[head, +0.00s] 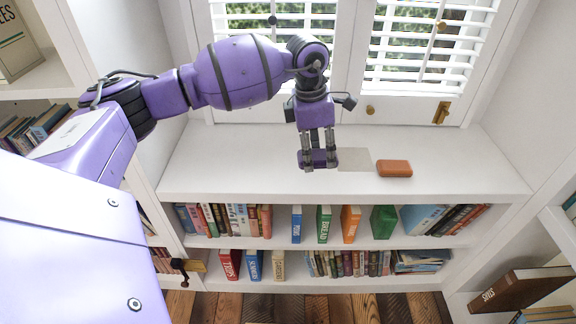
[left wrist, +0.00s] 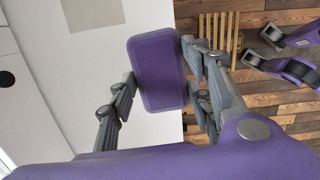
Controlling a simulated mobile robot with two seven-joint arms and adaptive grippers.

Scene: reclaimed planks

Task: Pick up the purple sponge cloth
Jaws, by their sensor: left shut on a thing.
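The purple sponge cloth (head: 318,158) is a rounded rectangular block between the fingertips of my left gripper (head: 318,163), over the white window-seat top. My left gripper is shut on it, with a finger on either side. In the left wrist view the purple sponge cloth (left wrist: 158,70) shows its broad face between the grey fingers of the left gripper (left wrist: 160,85). I cannot tell whether it touches the white top or hangs just above it. My right gripper is not in view.
An orange-brown block (head: 394,168) lies on the white top (head: 240,170) to the right of the gripper. A flat pale grey square (head: 355,160) lies between them. Window shutters (head: 420,55) stand behind. Books (head: 324,224) fill shelves below the top's front edge.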

